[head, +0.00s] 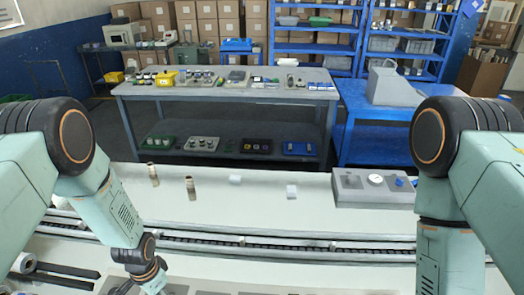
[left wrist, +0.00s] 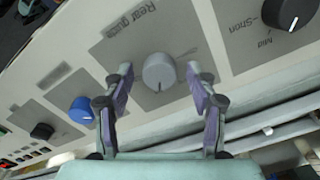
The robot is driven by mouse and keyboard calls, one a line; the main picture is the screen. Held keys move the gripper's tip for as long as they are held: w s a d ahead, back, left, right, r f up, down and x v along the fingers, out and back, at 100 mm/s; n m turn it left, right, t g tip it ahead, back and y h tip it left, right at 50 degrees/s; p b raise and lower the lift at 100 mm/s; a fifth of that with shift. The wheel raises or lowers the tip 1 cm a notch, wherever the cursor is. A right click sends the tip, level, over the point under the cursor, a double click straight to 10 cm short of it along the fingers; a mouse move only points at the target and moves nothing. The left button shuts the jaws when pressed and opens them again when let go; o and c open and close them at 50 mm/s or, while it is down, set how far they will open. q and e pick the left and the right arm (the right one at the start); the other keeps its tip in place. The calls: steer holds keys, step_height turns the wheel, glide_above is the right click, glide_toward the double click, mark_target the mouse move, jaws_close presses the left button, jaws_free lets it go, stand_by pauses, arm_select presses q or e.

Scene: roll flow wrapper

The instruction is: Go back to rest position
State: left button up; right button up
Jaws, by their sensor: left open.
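In the left wrist view my left gripper (left wrist: 159,79) is open. Its two fingers show on either side of a round grey knob (left wrist: 158,66) on a panel marked "Rear guide". Gaps show between the fingers and the knob; I cannot tell how far the tips are from the panel. In the head view my left arm reaches down to the bottom edge, where its wrist (head: 146,266) shows. My right arm (head: 436,245) comes down at the right, and its gripper is out of the picture.
A blue knob (left wrist: 82,110) and a black knob (left wrist: 287,14) flank the grey one. In the head view a conveyor track (head: 290,247) crosses in front of me. A grey control box (head: 352,187) sits at the right. A workbench (head: 230,93) stands behind.

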arm_select(q)
steer(key=m, duration=0.2)
steer(key=shift+s+m, duration=0.1)
steer(key=shift+m, duration=0.2)
steer(key=shift+r+m, duration=0.15)
steer(key=shift+m, duration=0.15)
steer(key=shift+r, duration=2.15)
